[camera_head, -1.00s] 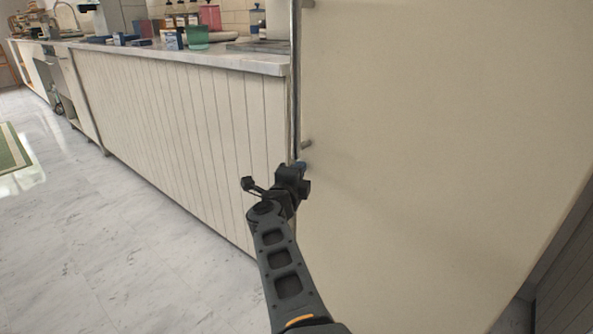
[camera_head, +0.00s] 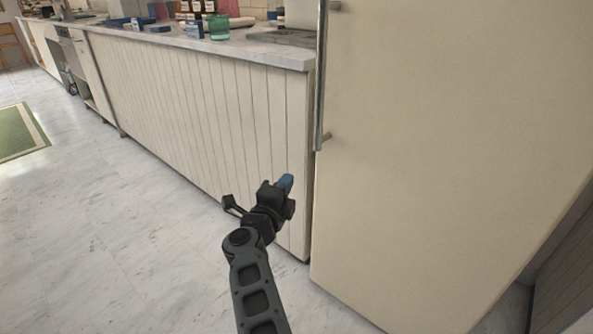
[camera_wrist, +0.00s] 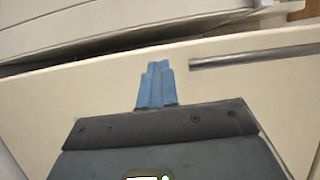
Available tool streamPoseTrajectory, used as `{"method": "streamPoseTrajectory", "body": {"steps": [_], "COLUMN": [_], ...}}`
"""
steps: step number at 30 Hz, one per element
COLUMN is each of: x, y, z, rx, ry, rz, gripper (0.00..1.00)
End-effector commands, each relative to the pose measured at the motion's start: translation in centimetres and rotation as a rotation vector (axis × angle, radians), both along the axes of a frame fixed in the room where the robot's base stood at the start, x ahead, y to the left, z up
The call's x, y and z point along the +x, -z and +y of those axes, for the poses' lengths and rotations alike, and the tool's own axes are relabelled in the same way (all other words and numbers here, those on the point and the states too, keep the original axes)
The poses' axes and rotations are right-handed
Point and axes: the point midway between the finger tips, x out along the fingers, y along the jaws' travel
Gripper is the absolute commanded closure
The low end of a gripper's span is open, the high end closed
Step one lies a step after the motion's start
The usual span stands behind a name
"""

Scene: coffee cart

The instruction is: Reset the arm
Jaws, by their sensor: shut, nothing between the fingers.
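My gripper (camera_head: 287,181) is at the end of my dark arm in the head view, in front of the panelled counter side and left of the cream fridge door's lower part. Its blue fingers are together with nothing between them. In the wrist view the blue fingers (camera_wrist: 156,84) show side by side, pointing at the cream surface. My gripper is apart from the metal door handle (camera_head: 321,85), which is above and to its right in the head view. The handle also shows right of the fingers in the wrist view (camera_wrist: 255,58).
The tall cream fridge (camera_head: 440,150) fills the right side. The white panelled counter (camera_head: 200,105) runs to the back left, with a green cup (camera_head: 218,27) and several bottles on top. The marble floor (camera_head: 90,230) at left is clear up to a green rug (camera_head: 20,130).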

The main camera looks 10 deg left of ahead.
Motion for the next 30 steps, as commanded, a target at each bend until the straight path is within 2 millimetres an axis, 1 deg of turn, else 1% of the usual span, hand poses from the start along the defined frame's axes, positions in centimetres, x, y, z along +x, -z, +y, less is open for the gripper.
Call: {"method": "streamPoseTrajectory", "body": {"steps": [2,5,8,9,11,12,14,15,17,18,20,21,23,24,26,27,29,30], "x": [-0.4,-0.7,-1.0,-1.2,-1.9,-2.5,-3.5,-4.3,-5.6,-6.6,-8.3,-9.4,-11.3,-12.7,-14.8,-16.2,-18.5,-20.1], "y": [0.0,0.8,2.2,3.0,4.1,4.8,5.8,6.4,7.3,7.8,8.5,9.0,9.5,9.9,10.3,10.6,10.9,11.0], "z": [0.1,-1.2,-4.5,-6.3,-9.3,-11.3,-14.2,-16.1,-18.7,-20.4,-22.7,-24.2,-26.4,-27.6,-29.5,-30.6,-32.2,-33.1], "rx": [-0.001,-0.026,-0.089,-0.125,-0.188,-0.233,-0.301,-0.346,-0.412,-0.456,-0.52,-0.563,-0.627,-0.668,-0.729,-0.769,-0.827,-0.864], "ry": [0.001,0.007,0.019,0.024,0.029,0.032,0.033,0.035,0.034,0.033,0.029,0.026,0.021,0.014,0.007,0.001,-0.01,-0.017], "rz": [-0.001,-0.007,-0.029,-0.04,-0.058,-0.069,-0.085,-0.093,-0.103,-0.109,-0.115,-0.117,-0.12,-0.119,-0.117,-0.114,-0.108,-0.103], "gripper": [1.0,1.0,1.0,1.0,1.0,1.0,1.0,1.0,1.0,1.0,1.0,1.0,1.0,1.0,1.0,1.0,1.0,1.0]}}
